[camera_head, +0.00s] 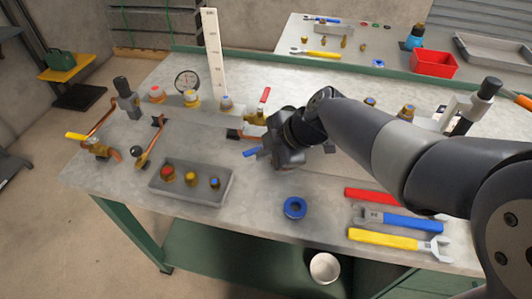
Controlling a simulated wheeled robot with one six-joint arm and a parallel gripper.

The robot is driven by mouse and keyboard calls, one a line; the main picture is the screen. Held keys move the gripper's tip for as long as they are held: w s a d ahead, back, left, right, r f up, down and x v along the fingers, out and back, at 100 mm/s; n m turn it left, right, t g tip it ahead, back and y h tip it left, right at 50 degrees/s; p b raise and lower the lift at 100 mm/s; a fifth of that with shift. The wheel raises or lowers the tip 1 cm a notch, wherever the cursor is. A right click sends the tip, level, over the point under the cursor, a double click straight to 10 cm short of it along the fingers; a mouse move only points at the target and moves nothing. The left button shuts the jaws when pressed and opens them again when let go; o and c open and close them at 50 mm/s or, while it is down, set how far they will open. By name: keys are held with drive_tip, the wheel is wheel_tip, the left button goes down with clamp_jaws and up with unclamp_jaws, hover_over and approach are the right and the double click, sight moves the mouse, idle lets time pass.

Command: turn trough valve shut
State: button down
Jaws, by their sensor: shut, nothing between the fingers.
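Several lever valves stand on the grey bench (130,185); I cannot tell from any label which is the trough valve. A valve with a red lever (265,95) and brass body (255,118) is in the middle, its lever pointing up. A blue lever (252,152) shows just left of my gripper (285,160); its valve body is hidden behind the gripper. A brass valve with a yellow lever (76,136) is at the left end on copper pipe. My gripper is shut and empty, low over the bench; whether it touches the blue lever is unclear.
A grey tray (170,190) with several brass fittings lies at front left. A blue tape roll (295,208) and red, blue (412,222) and yellow (382,238) wrenches lie at the front. A pressure gauge (187,80) and white scale (214,55) stand behind. Bare bench shows left of the tape roll.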

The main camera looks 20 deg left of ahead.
sight(255, 149)
drive_tip(key=shift+a+f, duration=0.1)
drive_tip(key=shift+w+a+m+t+h+b, duration=0.15)
drive_tip(key=shift+a+m+t+b, duration=0.3)
drive_tip(key=shift+m, duration=0.3)
drive_tip(key=shift+w+a+m+t+h+b, duration=0.15)
drive_tip(key=shift+a+m+t+b, duration=0.3)
drive_tip(key=shift+m, duration=0.3)
drive_tip(key=shift+w+a+b, duration=0.45)
drive_tip(key=shift+w+b, duration=0.05)
drive_tip(key=shift+b, duration=0.45)
drive_tip(key=shift+w+a+b, duration=0.25)
drive_tip(key=shift+w+b, duration=0.05)
drive_tip(key=shift+b, duration=0.15)
drive_tip(key=shift+w+a, duration=0.1)
